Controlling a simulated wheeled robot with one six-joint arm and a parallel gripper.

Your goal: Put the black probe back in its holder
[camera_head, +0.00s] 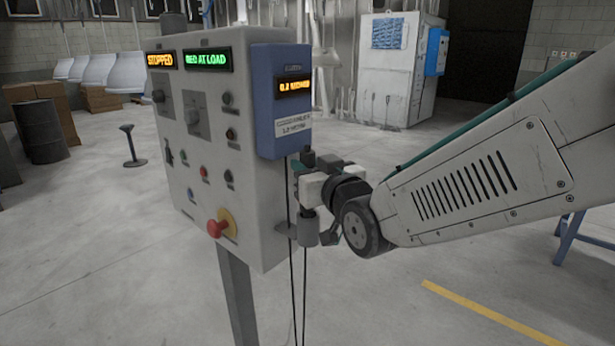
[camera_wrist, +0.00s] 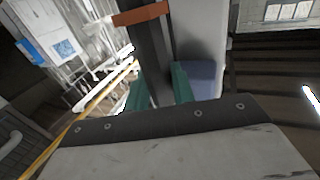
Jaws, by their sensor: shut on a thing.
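The black probe shows in the wrist view (camera_wrist: 158,70) as a dark shaft between the two green fingertips of my gripper (camera_wrist: 160,90). An orange-brown band crosses the shaft near the top of that view. In the head view my gripper (camera_head: 303,171) is shut on the probe, beside the right side of the control box. The probe's dark top (camera_head: 308,157) shows just above the fingers. A grey cup-like holder (camera_head: 307,232) on a bracket is right below my gripper. Whether the probe's lower end is inside the cup is hidden.
The control box (camera_head: 208,150) stands on a post, with a red knob (camera_head: 216,229) at its front. A blue meter (camera_head: 281,110) is on its right edge, close to my gripper. Thin black cables (camera_head: 291,270) hang below it. Open floor lies around, with a yellow line (camera_head: 490,314).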

